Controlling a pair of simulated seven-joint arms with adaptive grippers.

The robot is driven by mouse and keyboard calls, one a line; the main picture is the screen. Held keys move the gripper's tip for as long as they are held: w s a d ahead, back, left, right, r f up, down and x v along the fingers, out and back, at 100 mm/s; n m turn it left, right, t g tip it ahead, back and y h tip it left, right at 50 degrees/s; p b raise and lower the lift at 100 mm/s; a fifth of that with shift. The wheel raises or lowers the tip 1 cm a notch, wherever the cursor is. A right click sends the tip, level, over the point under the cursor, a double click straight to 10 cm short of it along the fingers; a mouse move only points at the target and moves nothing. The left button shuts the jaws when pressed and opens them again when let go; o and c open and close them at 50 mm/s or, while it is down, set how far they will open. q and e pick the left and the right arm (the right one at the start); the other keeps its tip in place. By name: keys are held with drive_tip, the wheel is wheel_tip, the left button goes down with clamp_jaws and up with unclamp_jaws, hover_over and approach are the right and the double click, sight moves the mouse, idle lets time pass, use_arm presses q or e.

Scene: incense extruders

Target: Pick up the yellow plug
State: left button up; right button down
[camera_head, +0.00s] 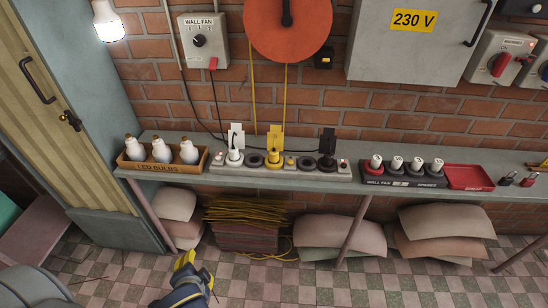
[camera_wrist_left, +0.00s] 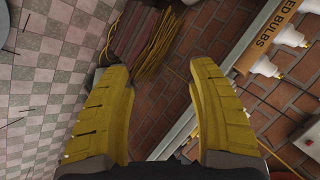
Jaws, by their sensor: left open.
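The yellow plug (camera_head: 274,157) stands upright in the power strip (camera_head: 220,168) on the shelf, with a yellow cord rising behind it. A white plug (camera_head: 235,155) is to its left and a black plug (camera_head: 327,161) to its right. My left gripper (camera_head: 187,262) is low in front of the shelf, well below and left of the yellow plug. In the left wrist view its two yellow fingers (camera_wrist_left: 162,80) are spread apart with nothing between them. The yellow plug does not show in that view. My right gripper is not in view.
The shelf (camera_head: 450,158) runs along the brick wall. The LED bulbs box (camera_head: 165,167) stands left of the strip, and the wall fan fuse holder (camera_head: 405,181) and red tray (camera_head: 468,177) stand right. Bundles (camera_head: 245,235) and sacks (camera_head: 340,236) lie beneath. A red reel (camera_head: 288,45) hangs above.

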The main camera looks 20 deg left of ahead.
use_arm(q)
drive_tip(key=w+f+n+g, duration=0.1)
drive_tip(key=w+f+n, duration=0.15)
drive_tip(key=w, duration=0.75)
wheel_tip(320, 180, up, 16)
drive_tip(key=r+n+g+h, duration=0.1)
drive_tip(key=n+g+h, duration=0.1)
drive_tip(key=n+h, duration=0.25)
hover_over(274, 152)
drive_tip(key=s, duration=0.2)
drive_tip(key=shift+s+a+f+m, duration=0.1)
drive_tip(key=shift+a+f+m, duration=0.15)
drive_tip(key=shift+m, duration=0.05)
drive_tip(key=shift+x, duration=3.55)
drive_tip(key=shift+d, duration=0.2)
drive_tip(key=shift+r, duration=0.1)
clamp_jaws()
drive_tip(key=shift+h, duration=0.25)
